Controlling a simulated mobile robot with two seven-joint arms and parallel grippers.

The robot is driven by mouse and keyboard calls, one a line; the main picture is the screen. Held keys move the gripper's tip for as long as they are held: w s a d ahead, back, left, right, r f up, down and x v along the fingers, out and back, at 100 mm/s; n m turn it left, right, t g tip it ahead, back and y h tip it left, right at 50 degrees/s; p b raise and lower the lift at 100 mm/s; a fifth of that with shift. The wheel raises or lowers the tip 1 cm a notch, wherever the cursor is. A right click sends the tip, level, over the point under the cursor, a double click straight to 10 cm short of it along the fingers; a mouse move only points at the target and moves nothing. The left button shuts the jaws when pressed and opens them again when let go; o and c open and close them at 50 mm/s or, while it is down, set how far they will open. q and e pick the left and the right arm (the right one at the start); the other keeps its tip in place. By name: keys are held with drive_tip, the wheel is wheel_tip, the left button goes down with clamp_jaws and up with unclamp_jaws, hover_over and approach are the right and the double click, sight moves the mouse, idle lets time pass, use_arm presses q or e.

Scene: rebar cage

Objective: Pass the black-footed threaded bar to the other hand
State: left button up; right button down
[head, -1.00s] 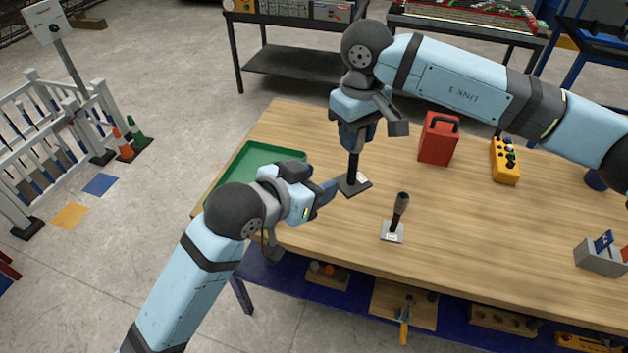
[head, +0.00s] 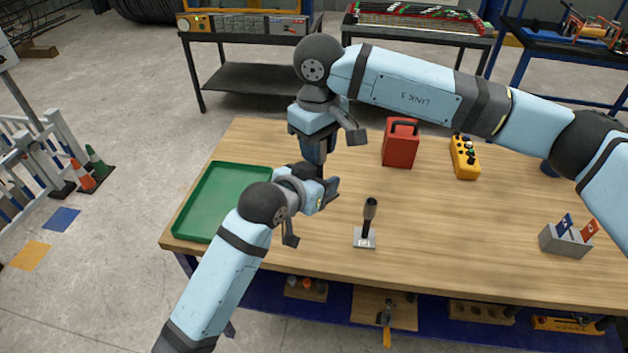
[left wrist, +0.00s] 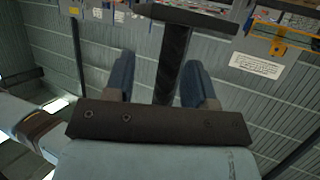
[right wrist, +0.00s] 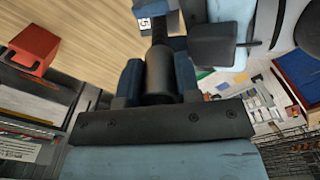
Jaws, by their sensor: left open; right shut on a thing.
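The black-footed threaded bar (left wrist: 171,65) hangs upright from my right gripper (head: 317,162), which is shut on its thicker dark upper part (right wrist: 160,75). Its black foot (left wrist: 190,17) shows in the left wrist view; in the head view my left gripper hides most of the bar and the foot. My left gripper (head: 328,190) is open, just below the right one. In the left wrist view the bar stands between its two blue fingers, with gaps on both sides.
The wooden table (head: 455,220) has a green tray (head: 190,222) at its left end. A red box (head: 400,150), a yellow control box (head: 465,158) and a grey holder with small flags (head: 566,242) stand farther right. The middle of the table is mostly clear.

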use_arm(q)
drive_tip(key=shift+c, duration=0.4)
clamp_jaws()
drive_tip(key=shift+r, duration=0.15)
use_arm(e)
drive_tip(key=c, duration=0.8)
unclamp_jaws()
drive_tip(key=shift+o, duration=0.3)
drive_tip(key=shift+a, duration=0.1)
drive_tip(key=shift+s+a, duration=0.1)
drive_tip(key=shift+s, duration=0.1)
